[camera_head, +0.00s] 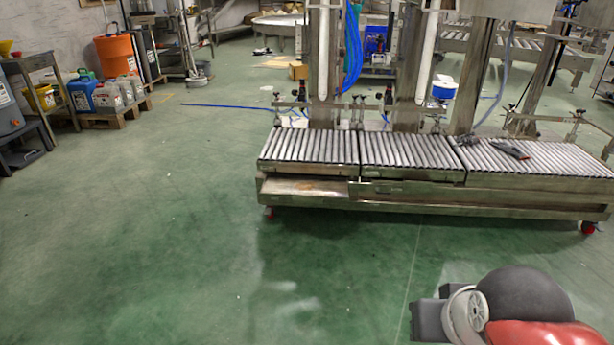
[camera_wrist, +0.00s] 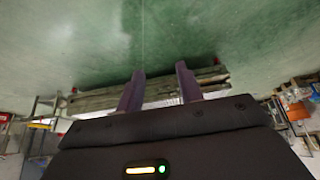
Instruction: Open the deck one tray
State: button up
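A low metal roller conveyor (camera_head: 420,192) stands across the right half of the head view, with its roller top in three sections. Under the left section is a flat, brownish metal panel (camera_head: 305,188), possibly a tray front; I cannot tell for sure which part is deck one's tray. The conveyor also shows upside down in the wrist view (camera_wrist: 100,99), beyond my fingers. My gripper (camera_wrist: 160,83) is open and empty, its two fingers well apart and clear of the conveyor. In the head view only part of my arm shows, bottom right; the fingers are hidden there.
Green floor (camera_head: 180,230) is clear in front and to the left of the conveyor. A dark tool-like object (camera_head: 510,149) lies on the right rollers. Metal columns (camera_head: 409,70) rise behind. Jugs on a pallet (camera_head: 112,115) and an orange drum (camera_head: 117,54) stand far left.

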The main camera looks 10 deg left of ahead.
aim_at(302, 187)
jog(key=i+j, duration=0.35)
jog(key=i, duration=0.15)
jog(key=i+j, duration=0.3)
jog(key=i, duration=0.2)
jog(key=i+j, duration=0.7)
jog(key=i, duration=0.25)
